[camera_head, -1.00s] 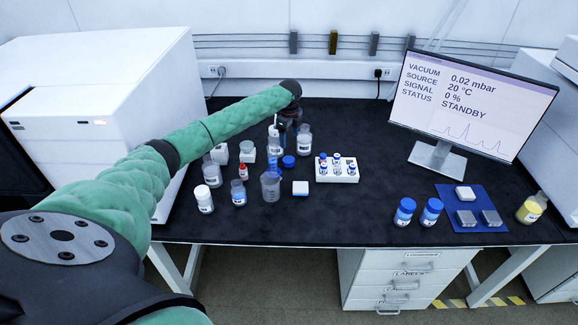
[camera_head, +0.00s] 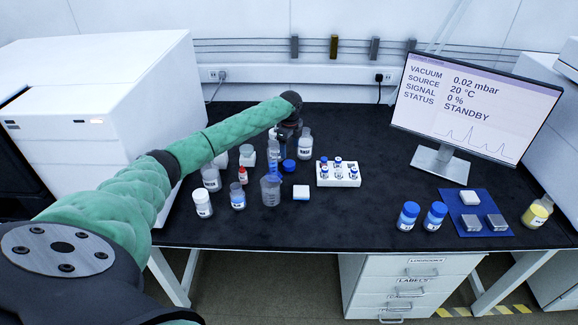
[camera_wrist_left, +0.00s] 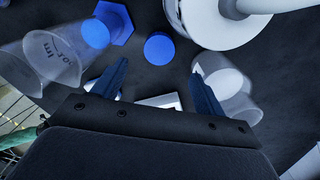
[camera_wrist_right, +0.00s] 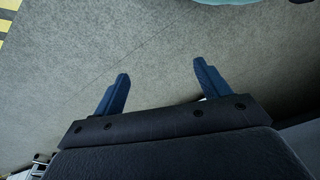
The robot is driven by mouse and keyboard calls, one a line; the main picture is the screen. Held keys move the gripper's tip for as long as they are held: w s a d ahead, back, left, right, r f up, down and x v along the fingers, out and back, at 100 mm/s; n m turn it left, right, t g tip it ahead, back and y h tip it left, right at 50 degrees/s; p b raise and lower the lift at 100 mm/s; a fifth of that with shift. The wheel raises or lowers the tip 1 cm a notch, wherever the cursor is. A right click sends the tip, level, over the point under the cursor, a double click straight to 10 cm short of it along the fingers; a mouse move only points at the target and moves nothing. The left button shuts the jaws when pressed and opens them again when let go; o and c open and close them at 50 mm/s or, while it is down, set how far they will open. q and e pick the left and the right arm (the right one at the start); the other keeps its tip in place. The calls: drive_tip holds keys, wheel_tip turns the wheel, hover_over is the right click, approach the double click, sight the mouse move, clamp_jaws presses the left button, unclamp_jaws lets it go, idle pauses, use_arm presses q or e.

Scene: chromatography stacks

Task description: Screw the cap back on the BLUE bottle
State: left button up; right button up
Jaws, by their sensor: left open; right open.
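A round blue cap (camera_head: 289,165) lies on the black bench. In the left wrist view the cap (camera_wrist_left: 159,48) lies just beyond and between my left fingertips, apart from them. My left gripper (camera_head: 284,142) is open and empty above the bench behind the cap; its fingers (camera_wrist_left: 162,78) show clearly in the wrist view. A small bottle with blue contents (camera_head: 238,197) stands upright left of the beaker; I cannot tell for certain that it is the blue bottle or whether it is capped. My right gripper (camera_wrist_right: 159,80) is open and empty above the grey floor.
A blue-based measuring cylinder (camera_head: 274,160) stands close left of the cap. A beaker (camera_head: 270,190), a white box (camera_head: 301,192), a clear bottle (camera_head: 305,146) and a vial rack (camera_head: 338,180) surround it. Two blue-capped bottles (camera_head: 408,216) stand right; bench between is clear.

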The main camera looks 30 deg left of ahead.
sight(289, 163)
use_arm(q)
drive_tip(key=shift+f, duration=1.1)
use_arm(e)
drive_tip(key=shift+s+d+f, duration=0.1)
drive_tip(key=shift+d+f, duration=0.15)
drive_tip(key=shift+f, duration=0.7)
use_arm(q)
drive_tip(key=shift+p, duration=0.4)
drive_tip(key=f, duration=0.1)
drive_tip(key=f+p, duration=0.2)
drive_tip(key=shift+a+f, duration=0.25)
drive_tip(key=shift+f, duration=0.05)
drive_tip(key=shift+f+p, duration=0.35)
drive_tip(key=shift+f, duration=0.45)
use_arm(e)
wheel_tip(289, 163, down, 6)
drive_tip(key=s+d, duration=0.2)
drive_tip(key=shift+t, duration=0.3)
use_arm(q)
drive_tip(key=c, duration=1.1)
use_arm(e)
drive_tip(key=shift+d, duration=0.15)
